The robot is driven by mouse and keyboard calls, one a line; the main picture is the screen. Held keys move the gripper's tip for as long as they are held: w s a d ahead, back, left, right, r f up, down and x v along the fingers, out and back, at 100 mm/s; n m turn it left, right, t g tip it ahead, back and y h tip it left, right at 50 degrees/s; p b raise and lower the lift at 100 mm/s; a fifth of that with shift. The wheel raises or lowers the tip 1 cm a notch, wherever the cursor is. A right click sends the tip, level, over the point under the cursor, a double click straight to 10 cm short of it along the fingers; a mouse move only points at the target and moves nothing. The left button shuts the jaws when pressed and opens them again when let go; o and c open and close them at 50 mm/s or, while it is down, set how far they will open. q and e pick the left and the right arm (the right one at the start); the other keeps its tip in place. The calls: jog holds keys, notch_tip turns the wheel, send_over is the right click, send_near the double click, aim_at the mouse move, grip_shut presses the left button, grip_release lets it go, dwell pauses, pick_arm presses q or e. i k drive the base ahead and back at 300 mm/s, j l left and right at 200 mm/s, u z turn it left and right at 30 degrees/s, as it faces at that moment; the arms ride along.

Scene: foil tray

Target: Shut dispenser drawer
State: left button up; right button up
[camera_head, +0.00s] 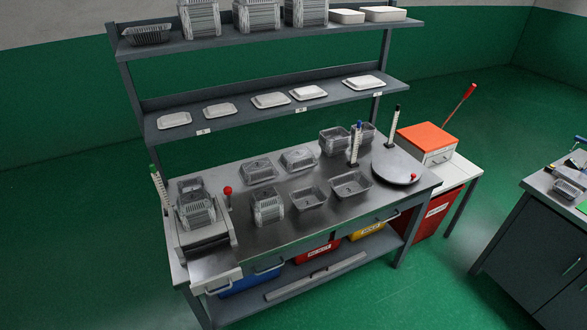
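A grey dispenser-like unit (207,240) stands at the left end of the metal workbench, with stacked foil trays (195,208) on it. Below its front, at the bench's front left corner, is a pale drawer front (216,281) with a bar handle. I cannot tell for sure how far this drawer is pulled out, or whether it belongs to the unit. At the right, a white box with an orange top (426,137) has a small front panel with a dark knob (440,157). Neither of my grippers is in view.
The workbench (290,225) holds several foil trays, a round plate (397,167) and a red-knobbed lever (228,191). Shelves with trays (270,100) rise behind. Coloured bins (365,230) sit below. A grey cabinet (535,245) stands at the right. Green floor in front is clear.

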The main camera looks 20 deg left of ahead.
aim_at(213, 265)
jog(key=u, duration=1.65)
